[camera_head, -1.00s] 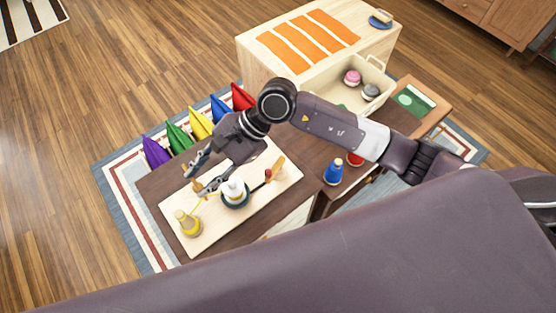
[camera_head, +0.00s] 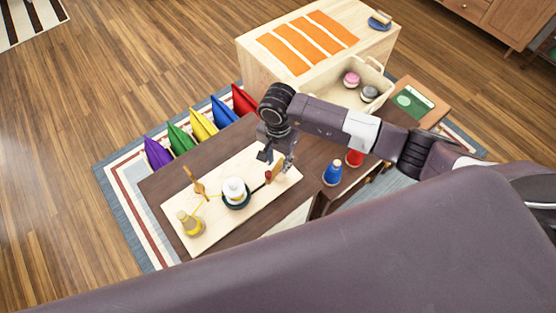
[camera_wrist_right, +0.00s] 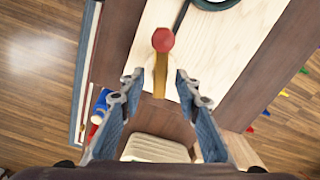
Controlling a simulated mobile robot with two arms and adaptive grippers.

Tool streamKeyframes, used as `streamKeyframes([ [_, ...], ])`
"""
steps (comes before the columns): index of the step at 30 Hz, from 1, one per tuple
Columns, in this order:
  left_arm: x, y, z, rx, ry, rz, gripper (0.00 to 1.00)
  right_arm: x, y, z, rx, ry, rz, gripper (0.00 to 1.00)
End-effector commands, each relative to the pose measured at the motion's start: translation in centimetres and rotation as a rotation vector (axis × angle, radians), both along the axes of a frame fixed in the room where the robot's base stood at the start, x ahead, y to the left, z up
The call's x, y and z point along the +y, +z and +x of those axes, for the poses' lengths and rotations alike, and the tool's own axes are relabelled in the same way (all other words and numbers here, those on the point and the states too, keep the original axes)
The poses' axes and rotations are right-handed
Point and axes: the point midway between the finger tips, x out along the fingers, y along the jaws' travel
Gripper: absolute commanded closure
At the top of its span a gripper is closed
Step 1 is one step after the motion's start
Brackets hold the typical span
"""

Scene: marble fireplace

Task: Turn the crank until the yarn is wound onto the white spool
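The white spool (camera_head: 233,186) stands upright on a dark round base on a pale wooden board (camera_head: 212,220). Its crank (camera_head: 268,177) reaches right to a handle with a red part and a wooden part. A yellow yarn cone (camera_head: 190,226) stands at the board's left end. Yellow yarn runs from it past a wooden guide (camera_head: 196,184) toward the spool. My right gripper (camera_head: 278,161) is above the board's right end, by the handle. In the right wrist view its fingers are apart, with the red-tipped handle (camera_wrist_right: 163,42) ahead and between them. My left gripper is not in view.
Blue (camera_head: 332,173) and red (camera_head: 355,158) yarn cones stand right of the board. Several coloured cushions (camera_head: 200,124) line the far side. A pale cabinet with orange strips (camera_head: 306,42) and a basket (camera_head: 378,103) stand behind.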

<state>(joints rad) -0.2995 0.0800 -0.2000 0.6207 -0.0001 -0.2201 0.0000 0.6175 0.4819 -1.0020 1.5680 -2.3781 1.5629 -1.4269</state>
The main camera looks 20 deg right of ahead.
Motion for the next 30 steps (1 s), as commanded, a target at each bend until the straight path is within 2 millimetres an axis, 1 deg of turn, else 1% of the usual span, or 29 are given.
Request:
streamKeyframes([
  [4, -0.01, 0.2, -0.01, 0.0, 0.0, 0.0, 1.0, -0.06, -0.73, -0.02, 0.0, -0.001, -0.001, 0.7],
  [11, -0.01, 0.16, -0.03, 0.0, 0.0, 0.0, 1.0, -0.03, -0.82, 0.0, -0.001, -0.001, 0.0, 0.7],
  [19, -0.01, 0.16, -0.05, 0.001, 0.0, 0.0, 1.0, -0.01, -0.79, 0.0, -0.001, -0.001, 0.001, 0.99],
  [30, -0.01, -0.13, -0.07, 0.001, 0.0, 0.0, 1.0, -0.02, -0.84, 0.01, -0.001, -0.027, 0.0, 1.0],
])
